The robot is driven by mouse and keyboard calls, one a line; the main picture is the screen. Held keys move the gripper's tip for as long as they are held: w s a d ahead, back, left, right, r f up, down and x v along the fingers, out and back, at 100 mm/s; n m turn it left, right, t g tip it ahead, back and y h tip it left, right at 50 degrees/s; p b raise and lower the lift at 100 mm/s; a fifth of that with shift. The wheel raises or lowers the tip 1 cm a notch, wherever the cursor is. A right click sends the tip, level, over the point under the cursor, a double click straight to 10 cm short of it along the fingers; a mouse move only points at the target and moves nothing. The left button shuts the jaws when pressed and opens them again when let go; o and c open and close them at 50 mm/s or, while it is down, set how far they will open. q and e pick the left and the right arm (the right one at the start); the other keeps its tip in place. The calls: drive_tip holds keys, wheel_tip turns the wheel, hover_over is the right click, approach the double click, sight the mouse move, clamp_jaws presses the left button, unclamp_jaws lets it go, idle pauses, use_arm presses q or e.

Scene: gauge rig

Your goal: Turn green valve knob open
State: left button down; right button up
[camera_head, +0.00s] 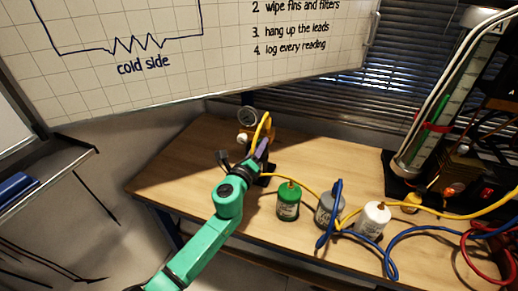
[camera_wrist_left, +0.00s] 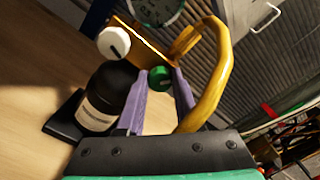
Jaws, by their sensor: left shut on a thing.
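The green valve knob (camera_wrist_left: 160,78) sits on the yellow gauge rig, between the two purple fingertips in the left wrist view. My left gripper (camera_head: 263,147) reaches the rig from the front left and is shut on this knob, which the gripper hides in the head view. A white knob (camera_wrist_left: 113,43) sits beside it on the same rig and also shows in the head view (camera_head: 242,138). A round gauge (camera_head: 247,116) stands above the knobs; its dial (camera_wrist_left: 156,10) is partly cut off in the wrist view. My right gripper is not in view.
A curved yellow pipe (camera_wrist_left: 219,70) arches close to the right finger. A black bottle (camera_wrist_left: 108,95) stands close to the left finger. Green (camera_head: 289,202), grey (camera_head: 325,211) and white (camera_head: 373,220) bottles stand right of my arm, among loose cables. The table's left part (camera_head: 170,180) is clear.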

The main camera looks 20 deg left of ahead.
use_arm(q)
drive_tip(key=shift+f+n+b, duration=0.1)
drive_tip(key=shift+n+b, duration=0.45)
drive_tip(key=shift+n, duration=2.85)
drive_tip(key=c, duration=0.6)
unclamp_jaws()
drive_tip(key=shift+o, duration=0.2)
drive_tip(key=shift+s, duration=0.1)
drive_tip(key=s+a+b, duration=0.1)
drive_tip(key=s+b, duration=0.1)
drive_tip(key=s, duration=1.2)
drive_tip(key=shift+s, duration=0.15)
drive_tip(key=shift+a, duration=0.1)
